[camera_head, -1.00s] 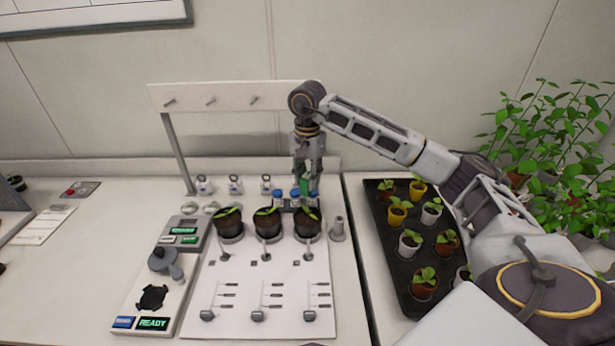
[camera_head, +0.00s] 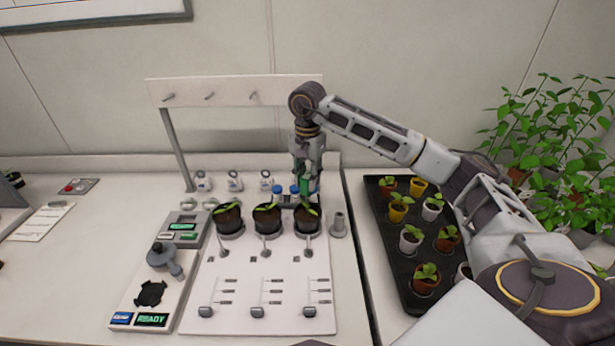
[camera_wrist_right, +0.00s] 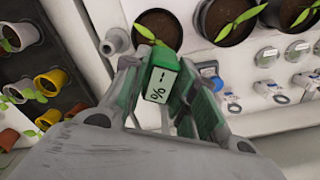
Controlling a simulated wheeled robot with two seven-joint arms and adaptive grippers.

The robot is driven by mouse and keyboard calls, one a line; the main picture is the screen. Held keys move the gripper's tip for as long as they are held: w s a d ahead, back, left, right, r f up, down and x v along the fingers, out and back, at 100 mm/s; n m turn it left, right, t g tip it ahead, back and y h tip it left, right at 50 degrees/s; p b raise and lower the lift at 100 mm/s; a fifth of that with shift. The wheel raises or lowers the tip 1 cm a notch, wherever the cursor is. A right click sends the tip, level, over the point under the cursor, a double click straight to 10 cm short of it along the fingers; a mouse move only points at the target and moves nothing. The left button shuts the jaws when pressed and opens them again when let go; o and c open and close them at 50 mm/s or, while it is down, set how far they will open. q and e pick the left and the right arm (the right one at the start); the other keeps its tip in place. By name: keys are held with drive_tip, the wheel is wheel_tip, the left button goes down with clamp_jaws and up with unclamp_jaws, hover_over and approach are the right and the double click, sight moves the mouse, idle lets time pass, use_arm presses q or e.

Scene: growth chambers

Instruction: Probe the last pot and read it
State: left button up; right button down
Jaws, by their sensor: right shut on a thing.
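My right gripper (camera_head: 306,180) is shut on a green probe (camera_head: 304,184) and holds it upright over the rightmost dark pot (camera_head: 308,220). In the right wrist view the probe (camera_wrist_right: 161,80) has a small pale display reading "- %", with no number that I can make out. Its lower end is hidden, so I cannot tell how deep it sits in the soil of that pot (camera_wrist_right: 158,27). Two more potted seedlings, the middle pot (camera_head: 267,220) and the left pot (camera_head: 229,220), stand in the same row. My left gripper is not in view.
A console (camera_head: 152,292) with a green READY display stands left of the white board (camera_head: 262,325). A grey holder (camera_head: 338,226) stands right of the pots. A black tray (camera_head: 391,262) of seedlings and leafy plants (camera_head: 555,140) are at the right.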

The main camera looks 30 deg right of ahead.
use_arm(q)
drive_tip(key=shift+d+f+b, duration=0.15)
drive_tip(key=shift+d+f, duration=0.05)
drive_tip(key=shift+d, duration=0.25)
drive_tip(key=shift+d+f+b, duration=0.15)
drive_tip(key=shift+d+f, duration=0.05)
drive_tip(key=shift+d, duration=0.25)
use_arm(e)
drive_tip(key=shift+f, duration=0.5)
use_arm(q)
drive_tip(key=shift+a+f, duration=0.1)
use_arm(e)
drive_tip(key=shift+f, duration=0.25)
drive_tip(key=shift+f+b, duration=0.2)
drive_tip(key=shift+b, duration=0.1)
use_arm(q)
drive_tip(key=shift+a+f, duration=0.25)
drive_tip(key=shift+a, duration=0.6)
use_arm(e)
drive_tip(key=shift+f, duration=0.15)
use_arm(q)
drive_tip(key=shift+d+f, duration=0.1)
use_arm(e)
drive_tip(key=shift+f, duration=0.2)
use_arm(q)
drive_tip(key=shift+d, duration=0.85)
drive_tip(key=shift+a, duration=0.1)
